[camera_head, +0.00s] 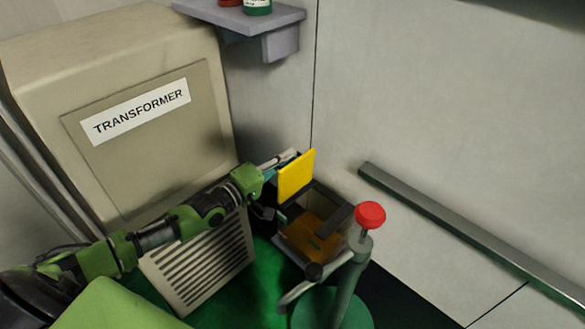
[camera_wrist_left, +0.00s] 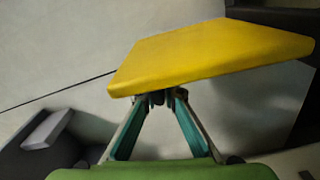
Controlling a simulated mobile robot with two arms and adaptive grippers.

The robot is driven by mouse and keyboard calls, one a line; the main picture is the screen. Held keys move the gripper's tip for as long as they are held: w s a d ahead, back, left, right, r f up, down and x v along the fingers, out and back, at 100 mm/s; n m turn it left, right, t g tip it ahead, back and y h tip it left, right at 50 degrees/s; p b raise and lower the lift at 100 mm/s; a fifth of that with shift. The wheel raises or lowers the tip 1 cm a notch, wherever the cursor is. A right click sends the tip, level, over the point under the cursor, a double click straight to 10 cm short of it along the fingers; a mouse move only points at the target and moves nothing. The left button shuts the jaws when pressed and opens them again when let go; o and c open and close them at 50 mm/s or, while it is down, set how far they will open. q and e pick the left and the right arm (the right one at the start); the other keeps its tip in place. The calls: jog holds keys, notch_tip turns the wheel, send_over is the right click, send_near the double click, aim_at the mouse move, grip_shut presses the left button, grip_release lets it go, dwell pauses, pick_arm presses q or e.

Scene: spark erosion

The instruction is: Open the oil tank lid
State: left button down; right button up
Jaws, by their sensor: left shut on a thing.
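The yellow oil tank lid (camera_head: 297,176) stands tilted up at the back left of the oil tank (camera_head: 345,215). The tank's inside shows, with orange-brown oil (camera_head: 309,236) and a small green thing in it. My right gripper is not in view.
A beige transformer cabinet (camera_head: 95,70) stands left of the tank. A grey-green post with a red knob (camera_head: 370,215) rises in front of the tank. A grey shelf (camera_head: 245,18) with bottles hangs above. A metal rail (camera_head: 450,228) runs along the right wall.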

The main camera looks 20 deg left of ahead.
pick_arm(q)
jog(key=shift+w+a+f+n+b, duration=0.2)
jog(key=shift+a+f+b, duration=0.1)
jog(key=shift+a+b, duration=0.2)
jog(key=shift+w+a+f+n+b, duration=0.15)
jog(key=shift+a+f+b, duration=0.15)
jog(key=shift+a, duration=0.2)
jog(key=c, duration=2.2)
grip_release()
jog(key=shift+o, duration=0.2)
jog(key=v, duration=1.2)
